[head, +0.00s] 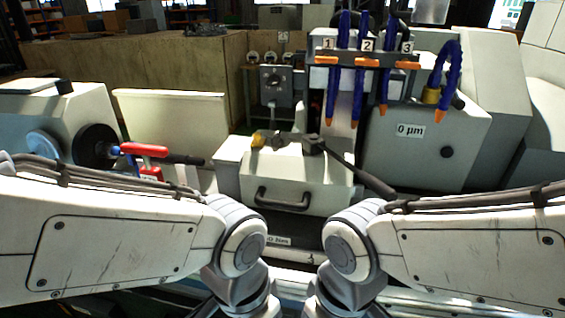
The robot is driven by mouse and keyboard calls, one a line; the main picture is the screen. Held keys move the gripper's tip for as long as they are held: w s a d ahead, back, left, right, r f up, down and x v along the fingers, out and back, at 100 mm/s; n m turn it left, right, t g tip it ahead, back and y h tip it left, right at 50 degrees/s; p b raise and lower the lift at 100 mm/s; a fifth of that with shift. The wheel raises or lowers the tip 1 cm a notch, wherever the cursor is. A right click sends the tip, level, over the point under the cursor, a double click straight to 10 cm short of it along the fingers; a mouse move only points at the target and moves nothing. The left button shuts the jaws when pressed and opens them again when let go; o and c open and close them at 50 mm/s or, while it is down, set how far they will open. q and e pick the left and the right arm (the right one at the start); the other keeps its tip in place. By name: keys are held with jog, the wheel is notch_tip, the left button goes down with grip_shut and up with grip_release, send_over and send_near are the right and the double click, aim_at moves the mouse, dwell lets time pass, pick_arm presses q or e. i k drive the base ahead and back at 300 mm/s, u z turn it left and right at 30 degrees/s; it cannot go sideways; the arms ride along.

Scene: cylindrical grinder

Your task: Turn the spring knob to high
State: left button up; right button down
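No knob in the head view carries a readable "spring" or "high" label, so I cannot tell which one is the spring knob. A small black round knob (447,152) sits on the pale right housing (420,165), near a "0 µm" label (410,131). A grey control box (276,86) at the back centre has a dark round knob (272,76) on its front. My two arms come in from the lower left and lower right and bend down at the bottom centre. Both grippers are below the picture edge.
A pale box with a black handle (283,203) stands in the centre, with a dark lever (355,172) above it. Blue hoses with orange tips (333,75), numbered 1 to 3, hang behind. A red-handled part (145,150) and a black wheel (97,146) are at left.

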aim_at(277, 141)
jog(key=u, duration=0.5)
jog(key=k, duration=1.25)
jog(key=u, duration=1.4)
jog(key=i, duration=2)
jog(key=z, duration=1.2)
jog(key=i, duration=0.55)
jog(key=z, duration=0.55)
